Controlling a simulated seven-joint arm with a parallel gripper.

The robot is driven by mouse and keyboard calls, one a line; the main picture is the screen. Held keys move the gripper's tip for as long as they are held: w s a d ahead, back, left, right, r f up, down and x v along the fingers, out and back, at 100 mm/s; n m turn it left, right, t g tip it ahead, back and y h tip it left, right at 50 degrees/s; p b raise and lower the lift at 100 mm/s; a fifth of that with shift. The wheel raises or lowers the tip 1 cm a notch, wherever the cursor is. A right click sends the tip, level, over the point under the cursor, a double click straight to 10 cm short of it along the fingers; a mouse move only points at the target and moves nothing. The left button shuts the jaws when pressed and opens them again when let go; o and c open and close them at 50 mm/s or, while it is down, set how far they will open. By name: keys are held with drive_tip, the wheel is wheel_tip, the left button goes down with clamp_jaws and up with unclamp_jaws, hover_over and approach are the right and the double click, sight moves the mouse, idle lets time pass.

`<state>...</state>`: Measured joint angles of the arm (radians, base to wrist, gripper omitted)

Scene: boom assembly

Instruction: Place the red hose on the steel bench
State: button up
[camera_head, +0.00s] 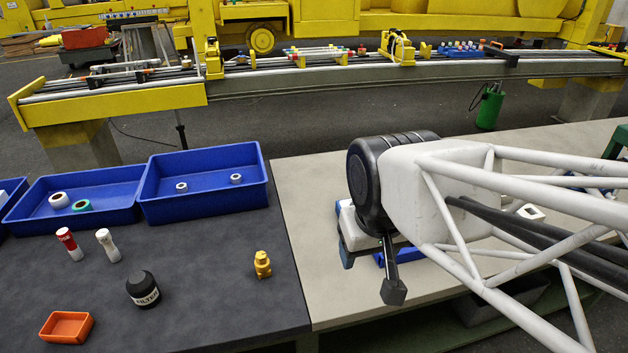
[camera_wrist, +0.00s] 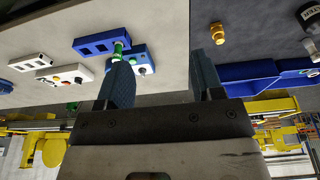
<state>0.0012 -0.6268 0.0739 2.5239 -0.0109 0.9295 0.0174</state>
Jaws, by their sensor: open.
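I cannot make out a red hose for certain in either view. A red and white cylinder (camera_head: 69,244) stands on the dark grey bench top (camera_head: 215,285), but it looks like a marked tube or bottle. The pale bench top (camera_head: 300,205) joins the dark one on its right; I cannot tell which is the steel bench. My gripper (camera_head: 370,270) hangs over the pale top, its fingers apart. In the wrist view my gripper (camera_wrist: 163,82) is open with nothing between its fingers. My arm hides much of the pale bench in the head view.
Blue trays (camera_head: 205,205) with rings line the dark bench's back. A white bottle (camera_head: 108,244), black filter (camera_head: 142,289), orange tray (camera_head: 67,327) and brass fitting (camera_head: 262,264) stand in front.

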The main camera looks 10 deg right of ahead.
drive_tip(key=shift+s+d+f, duration=0.1)
drive_tip(key=shift+s, duration=0.25)
drive_tip(key=shift+o, duration=0.4)
drive_tip(key=w+a+n+t+y, duration=0.1)
drive_tip(key=w+a, duration=0.5)
drive_tip(key=w, duration=0.4)
drive_tip(key=w+a+n+t, duration=0.2)
drive_tip(key=w+a, duration=0.3)
drive_tip(key=w, duration=0.5)
drive_tip(key=w+a+f+n+t+y, duration=0.2)
drive_tip(key=w+a+f, duration=0.1)
drive_tip(key=w+a, duration=1.1)
drive_tip(key=w+a+f+n+t+y, duration=0.1)
drive_tip(key=w+a+f+y, duration=0.15)
drive_tip(key=a, duration=0.75)
drive_tip(key=w+a+f+n+t+y, duration=0.1)
drive_tip(key=w+a+f, duration=0.25)
drive_tip(key=a, duration=0.65)
drive_tip(key=s+a+f+n+y, duration=0.1)
drive_tip(key=a+f, duration=0.3)
drive_tip(key=a, duration=0.6)
drive_tip(key=s+a+f+n+y, duration=0.1)
drive_tip(key=a+f, duration=0.4)
drive_tip(key=a, duration=0.5)
drive_tip(key=shift+a+f+y, duration=0.15)
drive_tip(key=shift+f+y, duration=0.1)
drive_tip(key=shift+y, duration=0.4)
